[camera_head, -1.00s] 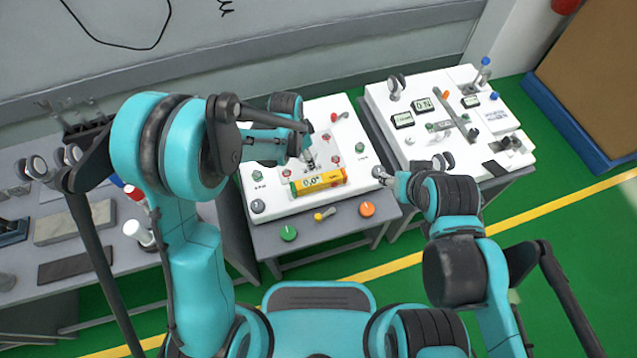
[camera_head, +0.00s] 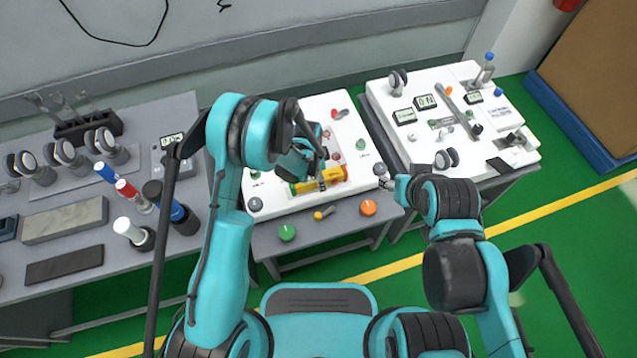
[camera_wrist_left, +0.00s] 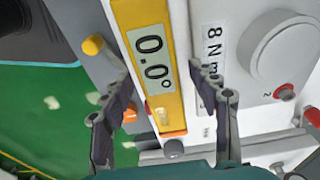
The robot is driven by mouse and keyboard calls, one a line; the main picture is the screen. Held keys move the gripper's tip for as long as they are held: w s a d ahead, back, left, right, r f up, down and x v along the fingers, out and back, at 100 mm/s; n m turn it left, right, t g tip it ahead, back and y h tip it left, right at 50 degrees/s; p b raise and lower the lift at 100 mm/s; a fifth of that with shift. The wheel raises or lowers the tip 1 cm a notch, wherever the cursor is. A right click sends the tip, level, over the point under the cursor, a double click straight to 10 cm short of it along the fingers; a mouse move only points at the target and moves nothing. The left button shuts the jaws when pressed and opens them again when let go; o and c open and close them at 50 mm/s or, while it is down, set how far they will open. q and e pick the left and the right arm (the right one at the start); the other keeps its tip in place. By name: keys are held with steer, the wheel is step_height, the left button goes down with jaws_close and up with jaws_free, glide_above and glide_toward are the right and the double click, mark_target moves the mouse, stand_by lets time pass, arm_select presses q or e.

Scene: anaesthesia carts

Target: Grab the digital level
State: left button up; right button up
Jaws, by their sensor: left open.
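The digital level (camera_head: 337,176) is a yellow bar lying along the front part of the white panel on the middle cart, partly hidden by my left gripper (camera_head: 319,182). In the left wrist view the level (camera_wrist_left: 148,45) shows a grey display reading 0.0° and runs down between the fingers. My left gripper (camera_wrist_left: 158,68) is open, with one finger on each side of the level and gaps visible on both sides. My right gripper (camera_head: 384,180) hangs near the right edge of the middle cart, away from the level; its fingers are too small to read.
A green knob (camera_head: 287,232), a yellow-handled part (camera_head: 325,213) and an orange knob (camera_head: 367,207) sit on the cart's front ledge. A second white panel (camera_head: 480,152) with instruments stands to the right. The left bench holds a grey block (camera_head: 65,220) and several coloured-top tools.

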arm_select(q)
steer(key=shift+f, duration=0.3)
steer(key=shift+r, duration=0.1)
steer(key=shift+c, duration=0.3)
jaws_close()
